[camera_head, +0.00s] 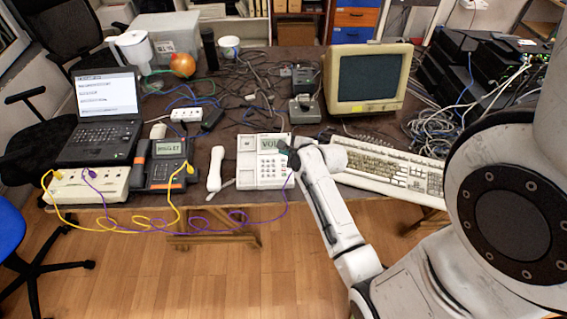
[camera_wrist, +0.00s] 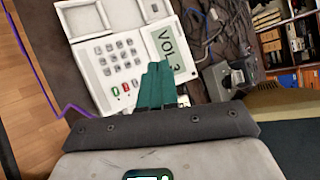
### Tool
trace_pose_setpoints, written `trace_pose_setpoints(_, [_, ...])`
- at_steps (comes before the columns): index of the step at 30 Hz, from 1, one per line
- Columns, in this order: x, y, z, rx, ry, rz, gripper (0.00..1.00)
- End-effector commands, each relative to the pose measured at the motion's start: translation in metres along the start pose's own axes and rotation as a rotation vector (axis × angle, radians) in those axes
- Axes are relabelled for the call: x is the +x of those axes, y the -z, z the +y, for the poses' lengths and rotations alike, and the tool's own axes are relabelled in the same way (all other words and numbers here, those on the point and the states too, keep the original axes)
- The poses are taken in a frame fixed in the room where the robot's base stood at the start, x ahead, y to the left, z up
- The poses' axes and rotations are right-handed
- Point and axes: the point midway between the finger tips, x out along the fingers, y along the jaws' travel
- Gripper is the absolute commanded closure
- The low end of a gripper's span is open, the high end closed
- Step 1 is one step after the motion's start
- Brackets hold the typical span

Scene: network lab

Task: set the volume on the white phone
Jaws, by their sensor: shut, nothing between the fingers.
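The white phone (camera_head: 247,171) lies near the front edge of the table, left of the keyboard, in the head view. It also shows in the wrist view (camera_wrist: 92,65), with its keypad and a display (camera_wrist: 172,46) reading "VOL 3". In the head view my arm hides part of the phone's upper right and display. Its white handset (camera_head: 215,168) lies off the cradle to the left. My gripper (camera_wrist: 155,82) has teal fingertips that are shut and empty. They are over the phone between keypad and display; I cannot tell whether they touch it.
A beige keyboard (camera_head: 385,172) and a CRT monitor (camera_head: 368,78) stand to the right. A dark desk phone (camera_head: 163,165), a white box with yellow and purple cables (camera_head: 88,185) and a laptop (camera_head: 100,125) stand left. Cables clutter the table's middle.

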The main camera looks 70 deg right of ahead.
Motion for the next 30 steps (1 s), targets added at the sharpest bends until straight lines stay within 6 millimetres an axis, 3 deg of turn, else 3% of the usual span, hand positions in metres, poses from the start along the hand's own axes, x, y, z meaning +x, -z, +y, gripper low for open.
trace_pose_setpoints(7, [-0.0121,-0.0096,-0.014,0.0,0.0,0.001,1.0])
trace_pose_setpoints(30, [-0.0122,-0.0098,-0.0143,0.0,0.0,0.0,1.0])
